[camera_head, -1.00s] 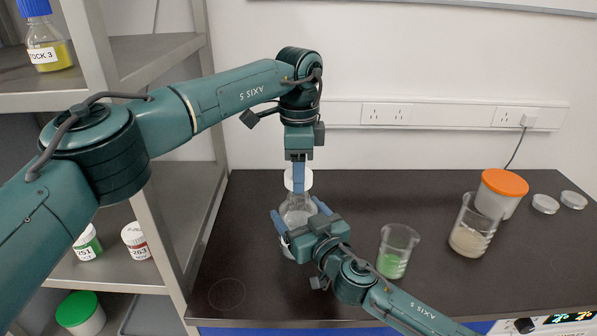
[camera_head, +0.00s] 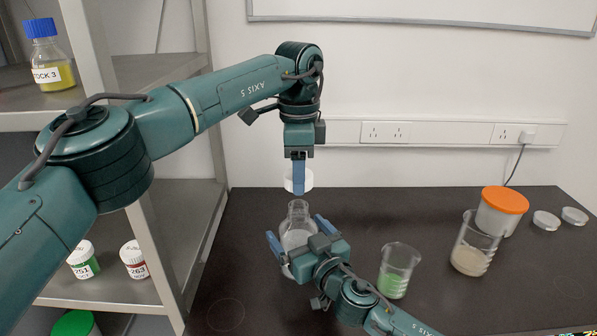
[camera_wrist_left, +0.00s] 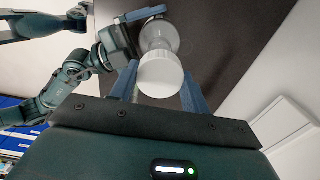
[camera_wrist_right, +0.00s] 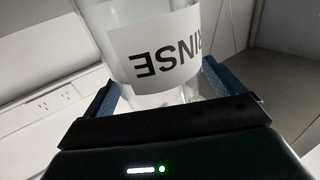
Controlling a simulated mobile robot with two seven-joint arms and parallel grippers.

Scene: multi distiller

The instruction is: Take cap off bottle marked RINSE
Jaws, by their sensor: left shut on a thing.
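The clear bottle (camera_head: 297,237) is upright over the dark bench, its narrow mouth uncovered. The right wrist view shows its white label (camera_wrist_right: 165,58) reading RINSE, upside down. My left gripper (camera_head: 298,190) points down and is shut on the white cap (camera_head: 290,185), just above the bottle mouth with a small gap. The cap also shows between the fingers in the left wrist view (camera_wrist_left: 160,75). My right gripper (camera_head: 299,235) has its two fingers against opposite sides of the bottle body. The bottle's base is hidden behind my right gripper.
A beaker with green liquid (camera_head: 397,271) stands right of my right gripper. Farther right are a beaker with beige contents (camera_head: 474,245), an orange-lidded tub (camera_head: 505,200) and two small clear dishes (camera_head: 546,221). A metal shelf (camera_head: 175,285) with bottles stands left.

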